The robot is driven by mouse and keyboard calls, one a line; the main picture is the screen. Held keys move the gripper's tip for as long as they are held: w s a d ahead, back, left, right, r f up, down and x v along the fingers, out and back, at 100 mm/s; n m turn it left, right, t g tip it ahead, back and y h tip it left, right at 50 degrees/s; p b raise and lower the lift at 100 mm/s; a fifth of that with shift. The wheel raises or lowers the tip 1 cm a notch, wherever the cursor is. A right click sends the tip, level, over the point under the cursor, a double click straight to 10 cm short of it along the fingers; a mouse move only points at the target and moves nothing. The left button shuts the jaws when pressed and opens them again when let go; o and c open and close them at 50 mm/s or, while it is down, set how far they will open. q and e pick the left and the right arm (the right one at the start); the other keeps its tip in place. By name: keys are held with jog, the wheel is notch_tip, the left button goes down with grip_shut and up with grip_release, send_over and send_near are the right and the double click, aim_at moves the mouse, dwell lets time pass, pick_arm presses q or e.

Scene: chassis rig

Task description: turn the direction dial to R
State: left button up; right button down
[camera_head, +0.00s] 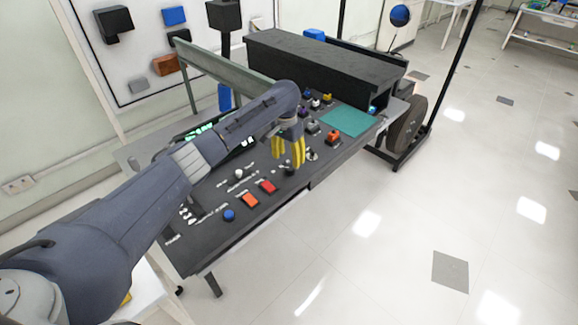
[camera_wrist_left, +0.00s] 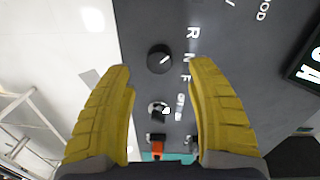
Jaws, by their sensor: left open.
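The direction dial (camera_wrist_left: 160,58) is a round black knob with a short white mark, on the dark panel (camera_wrist_left: 145,20). The letters R, N and F stand in a column to its right in the left wrist view. The mark seems to point toward the letters, near N; I cannot tell exactly. My left gripper (camera_wrist_left: 162,65) is open, its yellow fingers on either side of the dial in this view, with gaps between. In the head view the left gripper (camera_head: 288,165) hangs over the panel, close to the dark dial (camera_head: 290,172). My right gripper is not in view.
A red switch (camera_head: 267,186), an orange switch (camera_head: 249,200) and a blue button (camera_head: 229,215) lie nearer on the panel. An orange block-like control (camera_head: 333,137) and a teal pad (camera_head: 348,120) lie beyond. A long black box (camera_head: 315,65) stands along the back.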

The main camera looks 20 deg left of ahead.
aim_at(287, 167)
pick_arm(q)
notch_tip(287, 167, up, 6)
jog(key=shift+a+r, duration=0.15)
jog(key=shift+a, duration=0.1)
dwell(0.5)
